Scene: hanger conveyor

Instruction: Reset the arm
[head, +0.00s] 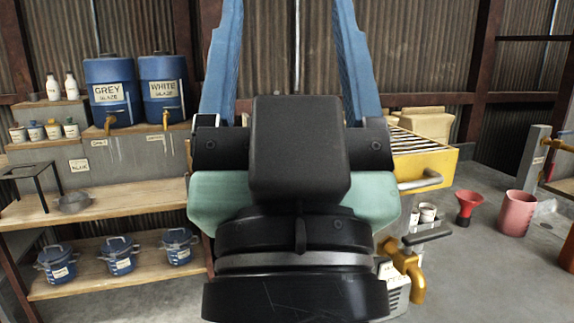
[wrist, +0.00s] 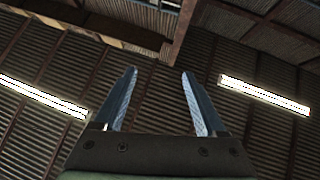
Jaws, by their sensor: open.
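My gripper (head: 288,50) fills the middle of the head view, raised and pointing up, with its blue fingers spread apart at the top of the picture. Its fingertips run out of the frame there. In the wrist view my gripper (wrist: 159,75) shows two fingers well apart with nothing between them. My arm hides the centre of the scene in the head view.
At left, a blue grey-glaze barrel (head: 112,90) and white-glaze barrel (head: 165,90) stand on a ledge above a wooden shelf (head: 130,187). Blue lidded pots (head: 118,255) sit below. At right are a yellow rack (head: 425,165), a red funnel (head: 467,203) and a pink bucket (head: 517,212) on grey floor.

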